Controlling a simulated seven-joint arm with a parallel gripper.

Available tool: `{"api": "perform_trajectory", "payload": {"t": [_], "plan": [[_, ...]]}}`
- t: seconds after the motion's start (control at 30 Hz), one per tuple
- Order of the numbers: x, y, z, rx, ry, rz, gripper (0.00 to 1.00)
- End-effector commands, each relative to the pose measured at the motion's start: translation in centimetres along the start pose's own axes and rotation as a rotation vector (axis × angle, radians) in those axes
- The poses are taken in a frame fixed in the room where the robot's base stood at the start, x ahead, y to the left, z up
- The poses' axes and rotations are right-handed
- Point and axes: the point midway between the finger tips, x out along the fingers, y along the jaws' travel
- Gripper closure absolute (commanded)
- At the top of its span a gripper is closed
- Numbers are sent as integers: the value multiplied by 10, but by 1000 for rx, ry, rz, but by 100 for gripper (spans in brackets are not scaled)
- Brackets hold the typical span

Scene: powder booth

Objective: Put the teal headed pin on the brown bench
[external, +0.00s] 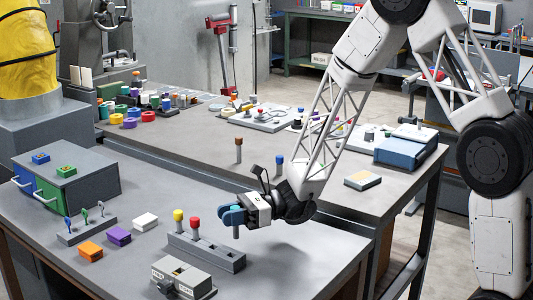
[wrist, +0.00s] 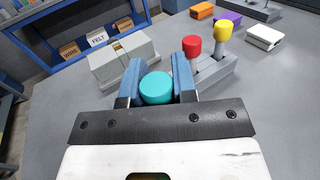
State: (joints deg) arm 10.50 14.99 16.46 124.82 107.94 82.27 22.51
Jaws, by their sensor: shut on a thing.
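The teal headed pin (wrist: 157,89) is between the two blue fingers of my gripper (wrist: 158,74) in the wrist view. In the external view my gripper (external: 236,214) is shut on it, and the pin's grey shaft (external: 236,233) hangs down upright beneath the fingers. The pin is above the near grey bench (external: 290,262), just behind a grey holder block (external: 222,257). The bench behind, with a grey-brown top (external: 325,183), seems to be the brown bench. A brown headed pin (external: 238,148) and a blue headed pin (external: 279,163) stand upright on it.
Red (external: 195,223) and yellow (external: 178,215) headed pins stand in the holder block. A light grey slotted box (external: 183,278) is in front.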

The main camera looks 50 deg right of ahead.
Motion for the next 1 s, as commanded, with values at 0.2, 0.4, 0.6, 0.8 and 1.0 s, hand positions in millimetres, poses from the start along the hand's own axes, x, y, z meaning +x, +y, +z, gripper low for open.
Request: {"api": "perform_trajectory", "payload": {"t": [0.2,0.4,0.6,0.8,1.0], "plan": [[11,-16,-2,0,-1,0,100],[13,-20,-2,0,-1,0,100],[13,-19,-2,0,-1,0,100],[13,-19,-9,1,0,0,100],[13,-19,-26,2,0,-1,100]]}}
